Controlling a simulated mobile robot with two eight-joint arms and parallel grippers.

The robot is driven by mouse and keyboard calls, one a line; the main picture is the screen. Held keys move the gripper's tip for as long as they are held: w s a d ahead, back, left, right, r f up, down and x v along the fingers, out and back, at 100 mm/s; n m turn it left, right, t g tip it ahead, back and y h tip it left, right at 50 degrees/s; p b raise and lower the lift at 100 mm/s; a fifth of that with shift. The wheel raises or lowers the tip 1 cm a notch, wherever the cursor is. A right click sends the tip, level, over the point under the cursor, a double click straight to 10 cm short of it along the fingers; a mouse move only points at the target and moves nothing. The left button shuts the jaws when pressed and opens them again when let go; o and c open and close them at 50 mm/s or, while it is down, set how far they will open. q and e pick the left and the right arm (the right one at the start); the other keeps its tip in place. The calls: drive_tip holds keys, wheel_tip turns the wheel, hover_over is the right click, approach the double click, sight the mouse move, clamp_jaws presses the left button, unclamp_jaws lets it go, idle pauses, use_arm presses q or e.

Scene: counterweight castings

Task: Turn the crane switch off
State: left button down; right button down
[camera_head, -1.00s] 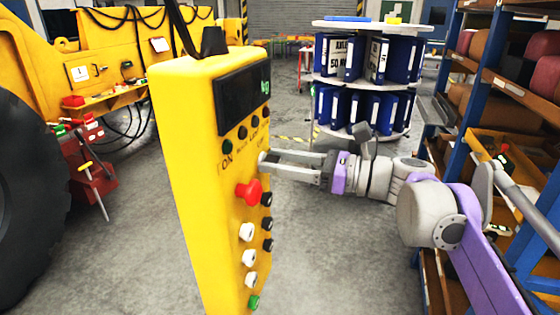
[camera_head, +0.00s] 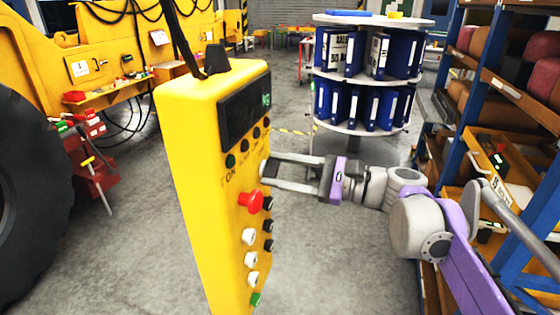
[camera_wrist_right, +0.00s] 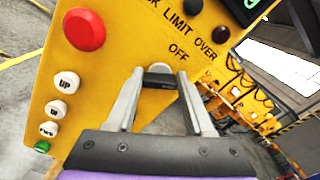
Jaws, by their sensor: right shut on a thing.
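The yellow crane control box (camera_head: 200,190) hangs in the middle of the head view, slightly tilted. Its dark display, a red mushroom button (camera_head: 250,200) and several small buttons face right. My right gripper (camera_head: 264,171) reaches it from the right, just above the red button. The ON print shows in the head view. My left gripper is not in view.
A round rack of blue binders (camera_head: 365,75) stands behind my right arm. Blue-framed shelving (camera_head: 465,140) fills the right side. A yellow machine (camera_head: 115,55) with a large black tyre (camera_head: 30,200) is at the left. The grey floor between is open.

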drive_tip(key=n+p, duration=0.3)
drive_tip(key=n, duration=0.3)
drive_tip(key=shift+r, duration=0.1)
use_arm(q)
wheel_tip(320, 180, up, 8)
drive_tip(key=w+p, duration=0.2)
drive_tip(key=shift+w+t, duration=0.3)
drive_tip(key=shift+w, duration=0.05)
use_arm(e)
drive_tip(key=n, duration=0.5)
drive_tip(key=shift+s+f, duration=0.1)
drive_tip(key=shift+f, duration=0.1)
use_arm(q)
drive_tip(key=shift+p, duration=0.3)
use_arm(e)
drive_tip(key=shift+c, duration=1.4)
unclamp_jaws()
drive_tip(key=shift+d, duration=0.1)
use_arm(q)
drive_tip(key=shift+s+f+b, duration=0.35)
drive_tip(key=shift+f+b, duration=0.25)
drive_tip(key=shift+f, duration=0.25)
use_arm(e)
drive_tip(key=v, duration=1)
drive_tip(key=shift+s+d, duration=0.15)
drive_tip(key=shift+d, duration=0.15)
